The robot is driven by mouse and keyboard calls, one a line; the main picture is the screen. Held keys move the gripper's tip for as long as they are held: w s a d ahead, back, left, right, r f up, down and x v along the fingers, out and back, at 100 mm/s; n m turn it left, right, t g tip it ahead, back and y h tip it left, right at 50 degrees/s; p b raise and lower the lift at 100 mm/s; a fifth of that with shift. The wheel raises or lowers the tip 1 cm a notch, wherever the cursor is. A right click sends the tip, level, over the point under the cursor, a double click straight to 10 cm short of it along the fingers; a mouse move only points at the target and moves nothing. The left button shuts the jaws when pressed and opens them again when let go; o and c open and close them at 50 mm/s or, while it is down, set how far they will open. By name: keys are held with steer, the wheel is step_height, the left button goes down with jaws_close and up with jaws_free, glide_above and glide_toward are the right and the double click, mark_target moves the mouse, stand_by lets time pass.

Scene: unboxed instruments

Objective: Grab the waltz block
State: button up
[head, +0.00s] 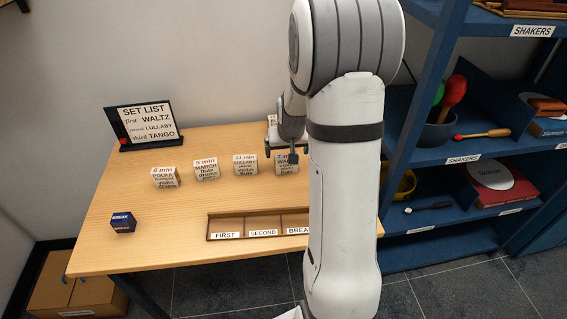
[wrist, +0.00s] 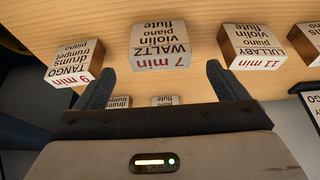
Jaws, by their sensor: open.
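In the head view my gripper (head: 290,152) is just above and behind the block. I cannot tell whether they touch.
The tango block (wrist: 73,62) and lullaby block (wrist: 252,48) flank the waltz block. March (head: 206,169) and polka (head: 165,177) blocks stand left. A slotted tray (head: 240,216) lies in front, a blue break block (head: 123,222) at left, a set list sign (head: 145,124) behind.

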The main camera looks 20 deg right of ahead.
mark_target(286, 157)
steer(key=x, duration=0.7)
steer(key=shift+s+a, duration=0.1)
steer(key=shift+s, duration=0.1)
steer(key=c, duration=1.1)
